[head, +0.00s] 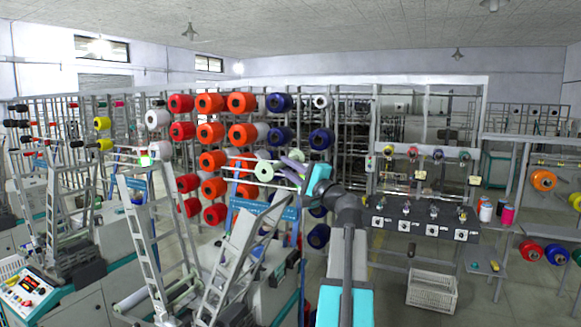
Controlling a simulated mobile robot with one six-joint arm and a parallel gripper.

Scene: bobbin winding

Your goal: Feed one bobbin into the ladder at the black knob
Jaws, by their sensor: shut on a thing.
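My gripper (290,168), with pale lilac fingers on a teal wrist, is raised at the middle of the head view. It is shut on a bobbin (263,170), which shows as a pale greenish-white disc at the fingertips. The exact grip is too small to see. Slanted grey metal ladders stand below and to the left: one at left centre (143,235), one nearer the middle (236,248), and one farther left (54,200). The held bobbin is above the middle ladder in the picture and apart from it. I cannot make out which ladder has the black knob.
A rack of orange, red and blue spools (212,132) stands behind the gripper. A grey machine with dials (425,222) is at the right, a white crate (433,289) below it. A control panel (28,297) is at lower left. Open floor shows at lower right.

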